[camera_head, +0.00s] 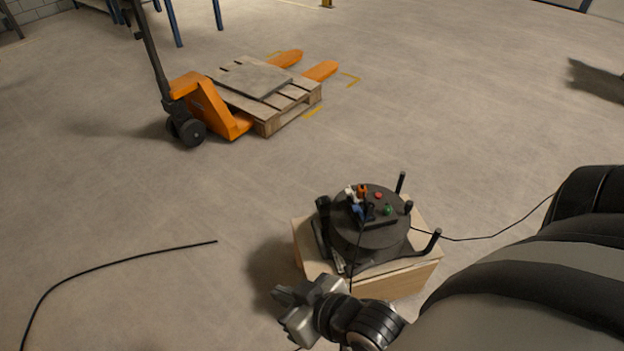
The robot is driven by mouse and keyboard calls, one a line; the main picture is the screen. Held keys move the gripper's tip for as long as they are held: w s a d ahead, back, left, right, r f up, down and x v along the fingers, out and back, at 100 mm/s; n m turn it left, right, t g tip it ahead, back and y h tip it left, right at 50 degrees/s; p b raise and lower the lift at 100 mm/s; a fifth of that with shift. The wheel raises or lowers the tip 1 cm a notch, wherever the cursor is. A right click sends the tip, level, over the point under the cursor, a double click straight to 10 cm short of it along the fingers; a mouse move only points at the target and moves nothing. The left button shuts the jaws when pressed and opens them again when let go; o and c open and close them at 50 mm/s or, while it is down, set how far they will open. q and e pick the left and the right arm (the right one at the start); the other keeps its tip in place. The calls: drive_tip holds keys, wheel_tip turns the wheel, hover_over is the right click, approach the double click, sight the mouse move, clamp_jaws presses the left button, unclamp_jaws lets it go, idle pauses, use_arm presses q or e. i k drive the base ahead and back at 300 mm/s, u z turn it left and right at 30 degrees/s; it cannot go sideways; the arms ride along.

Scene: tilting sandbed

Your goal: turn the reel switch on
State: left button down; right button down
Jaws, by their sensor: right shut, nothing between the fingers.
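A black cable reel (345,240) lies flat on a light wooden box (405,281), with short posts sticking up around it. Its top carries a small dark panel with a red button (378,195), a green button (387,210), and orange, white and blue plugs or sockets. Which part is the switch, and how it is set, is too small to tell. My right gripper (288,308) is shut and empty, in front of the box's near left corner and apart from the panel. My left gripper is not in view.
A dark cable (480,237) runs right from the reel, behind my right arm. Another black cable (110,263) lies on the floor at left. An orange pallet jack (205,105) with a wooden pallet (270,123) stands at the back left. The floor between is clear.

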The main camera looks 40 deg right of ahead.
sight(387, 209)
drive_tip(key=u, duration=0.3)
drive_tip(key=k, duration=1.3)
drive_tip(key=z, duration=1.3)
